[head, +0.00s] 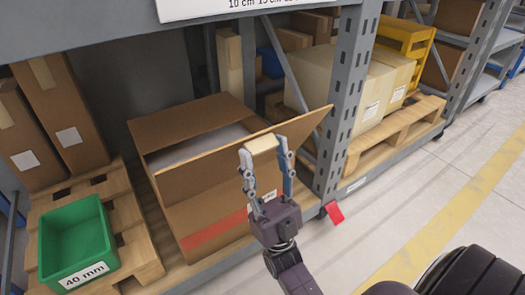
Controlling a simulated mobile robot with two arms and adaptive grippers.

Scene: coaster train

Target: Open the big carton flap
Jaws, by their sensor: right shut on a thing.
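The big brown carton (190,215) stands on the lower level of the grey rack, with a red strip on its front. Its top is at least partly open, and a grey-white surface shows inside. The big flap (308,123) stands up along the near side, tilted, its far right corner reaching in front of the rack post. My right gripper (264,149) is at the flap's upper edge, shut on a small cream-coloured tab (263,144) there. Its fingers hide part of the flap. My left gripper is not in view.
A green bin (75,245) marked 40 mm sits on a wooden pallet to the left, with tall cartons (58,110) behind. The rack post (345,110) stands close right of the flap. A red tag (334,212) is near its foot. The aisle floor (400,205) at right is clear.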

